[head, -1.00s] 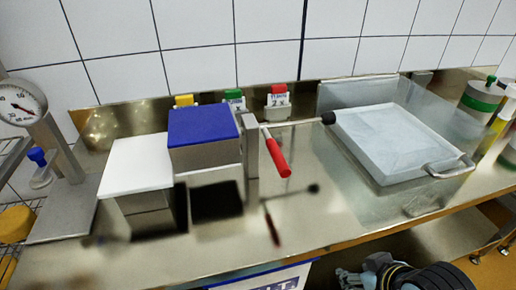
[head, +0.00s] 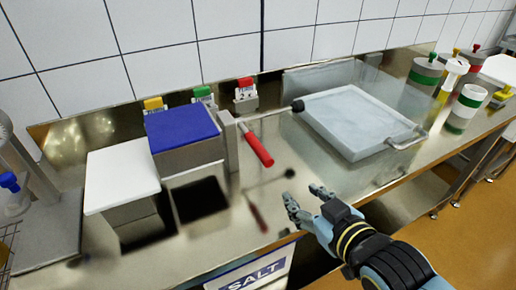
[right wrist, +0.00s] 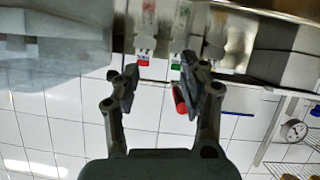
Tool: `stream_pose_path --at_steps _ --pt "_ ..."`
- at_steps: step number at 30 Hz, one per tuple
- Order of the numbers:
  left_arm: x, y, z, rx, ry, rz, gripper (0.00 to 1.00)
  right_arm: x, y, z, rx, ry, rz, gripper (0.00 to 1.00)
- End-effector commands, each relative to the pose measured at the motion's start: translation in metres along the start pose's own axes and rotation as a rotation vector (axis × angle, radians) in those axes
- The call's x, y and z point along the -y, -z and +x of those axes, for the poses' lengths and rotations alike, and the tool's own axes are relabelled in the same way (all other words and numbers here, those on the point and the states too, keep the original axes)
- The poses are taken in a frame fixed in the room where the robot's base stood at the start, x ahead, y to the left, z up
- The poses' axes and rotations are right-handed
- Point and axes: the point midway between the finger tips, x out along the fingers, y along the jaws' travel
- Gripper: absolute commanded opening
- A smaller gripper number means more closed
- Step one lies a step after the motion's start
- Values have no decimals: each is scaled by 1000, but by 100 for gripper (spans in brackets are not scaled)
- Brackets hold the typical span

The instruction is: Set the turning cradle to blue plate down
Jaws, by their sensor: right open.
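The turning cradle stands on the steel bench in the head view, with its blue plate (head: 183,127) on top, facing up and level. A red handle (head: 258,149) sits on the cradle's right side, sloping down to the right, near a rod with a black knob (head: 298,105). My right gripper (head: 304,196) is open and empty, right of and below the red handle, apart from it. In the right wrist view, the red handle (right wrist: 180,99) shows beyond the open fingers (right wrist: 167,78), nearer the right finger. The cradle's underside is hidden. My left gripper is not in view.
A white plate (head: 121,175) on a box stands left of the cradle. Yellow, green (head: 203,94) and red (head: 245,90) tags stand behind. A shallow tray (head: 354,120) with a handle lies to the right. Bare bench lies between cradle and tray.

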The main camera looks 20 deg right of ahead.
Motion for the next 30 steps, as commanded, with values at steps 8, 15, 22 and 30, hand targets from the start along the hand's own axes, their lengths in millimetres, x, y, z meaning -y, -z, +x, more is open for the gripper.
stream_pose_path --at_steps 8,15,22,30 --pt "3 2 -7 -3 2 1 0 24 49 -15 -352 -9 -22 44" --pt "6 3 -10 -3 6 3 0 27 64 -7 -415 -10 -26 44" --pt "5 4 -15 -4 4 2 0 27 83 35 -414 -11 -27 44" --pt "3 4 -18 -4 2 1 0 27 97 72 -410 -10 -27 44"
